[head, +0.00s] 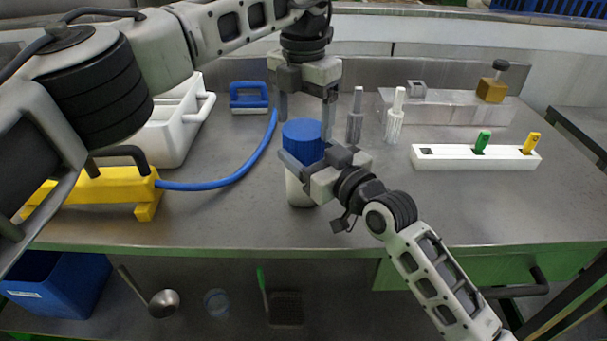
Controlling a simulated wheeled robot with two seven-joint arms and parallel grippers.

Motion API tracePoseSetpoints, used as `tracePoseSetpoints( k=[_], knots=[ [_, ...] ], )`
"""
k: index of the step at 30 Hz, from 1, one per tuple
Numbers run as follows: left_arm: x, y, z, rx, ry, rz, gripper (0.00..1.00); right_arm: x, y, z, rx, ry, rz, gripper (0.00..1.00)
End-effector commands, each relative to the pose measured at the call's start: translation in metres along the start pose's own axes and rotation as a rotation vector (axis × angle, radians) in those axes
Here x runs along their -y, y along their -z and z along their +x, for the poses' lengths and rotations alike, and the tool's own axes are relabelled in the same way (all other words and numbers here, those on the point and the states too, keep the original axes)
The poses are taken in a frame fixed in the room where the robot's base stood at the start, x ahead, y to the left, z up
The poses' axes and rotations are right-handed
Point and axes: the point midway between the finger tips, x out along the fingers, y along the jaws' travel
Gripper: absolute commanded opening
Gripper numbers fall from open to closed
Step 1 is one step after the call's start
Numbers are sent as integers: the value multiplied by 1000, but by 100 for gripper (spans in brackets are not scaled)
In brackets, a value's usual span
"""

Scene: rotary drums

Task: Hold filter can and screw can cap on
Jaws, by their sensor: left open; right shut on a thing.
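The white filter can (297,192) stands upright on the grey metal bench, near its front edge. The blue can cap (302,137) sits on top of it; whether the thread is engaged cannot be told. My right gripper (308,167) comes in from the lower right and is shut on the can just below the cap, hiding part of its side. My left gripper (306,112) points down from above. Its fingers are open, one on each side over the cap, with a gap between them; contact with the cap cannot be made out.
Grey and white bottle-like pieces (395,117) stand right of the can. A white block with green and yellow pieces (470,157) lies farther right. A yellow stand (105,187) with a blue hose (225,180) and a white bin (177,140) are left. The bench front is clear.

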Motion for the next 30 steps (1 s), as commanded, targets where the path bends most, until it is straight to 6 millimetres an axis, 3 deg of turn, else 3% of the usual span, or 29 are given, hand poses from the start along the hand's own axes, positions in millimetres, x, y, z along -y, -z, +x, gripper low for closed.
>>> tracePoseSetpoints(
  k=[7,17,23,30],
  knots=[
    [1,0,-28,2,-1,-265,78,0,0,0,1,0,0,4],
    [1,0,-30,1,-1,-293,78,0,0,0,1,0,0,4],
    [0,0,-14,-3,0,-292,78,0,0,0,1,0,0,4],
    [1,0,23,-2,1,-291,78,0,0,0,1,0,0,4]
  ],
)
